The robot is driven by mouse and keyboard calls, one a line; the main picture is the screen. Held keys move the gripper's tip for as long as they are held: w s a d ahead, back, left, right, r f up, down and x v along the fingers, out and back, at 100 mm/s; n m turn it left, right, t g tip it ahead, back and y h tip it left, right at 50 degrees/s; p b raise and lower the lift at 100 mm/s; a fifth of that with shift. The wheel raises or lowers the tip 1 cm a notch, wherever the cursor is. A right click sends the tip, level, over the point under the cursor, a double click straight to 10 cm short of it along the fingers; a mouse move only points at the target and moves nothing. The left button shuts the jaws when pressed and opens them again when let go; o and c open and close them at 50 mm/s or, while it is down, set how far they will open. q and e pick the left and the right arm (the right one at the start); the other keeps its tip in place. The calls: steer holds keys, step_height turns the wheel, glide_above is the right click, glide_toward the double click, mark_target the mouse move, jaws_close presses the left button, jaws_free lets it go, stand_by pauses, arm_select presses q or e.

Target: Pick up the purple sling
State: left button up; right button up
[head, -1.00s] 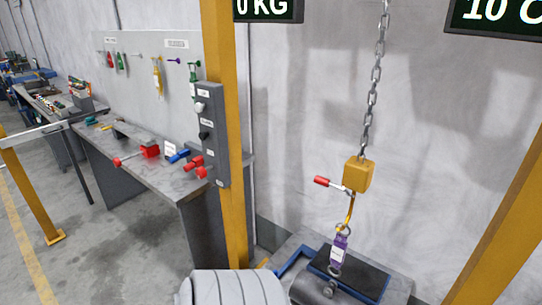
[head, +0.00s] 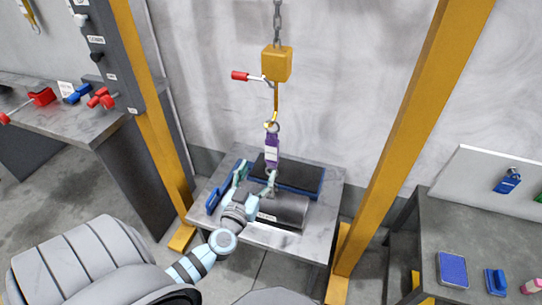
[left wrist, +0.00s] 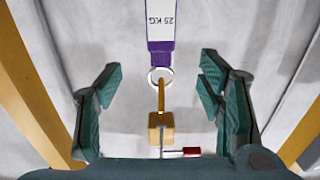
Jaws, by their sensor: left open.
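The purple sling (head: 272,148) hangs upright from a hook (head: 271,122) under a yellow block on a chain. Its lower end reaches down toward a dark grey barrel (head: 284,210). My left gripper (head: 256,178) is in front of the sling's lower part, its fingers spread to either side. In the left wrist view the picture is inverted; the sling (left wrist: 160,30) has a white "25 KG" label and a metal ring (left wrist: 160,75) on the hook. My left gripper (left wrist: 158,88) is open there, with nothing between its fingers touching them. My right gripper is out of view.
The barrel lies on a grey stand (head: 322,238) with a dark pad and a blue frame (head: 226,188). Yellow posts flank it (head: 408,130). A red handle (head: 240,75) sticks out left of the yellow block (head: 277,62). Benches stand left and right (head: 490,232).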

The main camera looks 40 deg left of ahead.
mark_target(271, 145)
arm_select(q)
steer(key=b+x, duration=0.1)
steer(key=x, duration=0.3)
steer(key=b+x, duration=0.1)
steer(key=x, duration=0.3)
steer(key=b+x, duration=0.1)
steer(key=x, duration=0.4)
steer(key=shift+a+r, duration=0.15)
steer(key=shift+r, duration=0.15)
steer(key=shift+w+a, duration=0.1)
steer(key=shift+w, duration=0.15)
steer(key=shift+r, duration=0.1)
jaws_close()
steer(key=shift+s, duration=0.1)
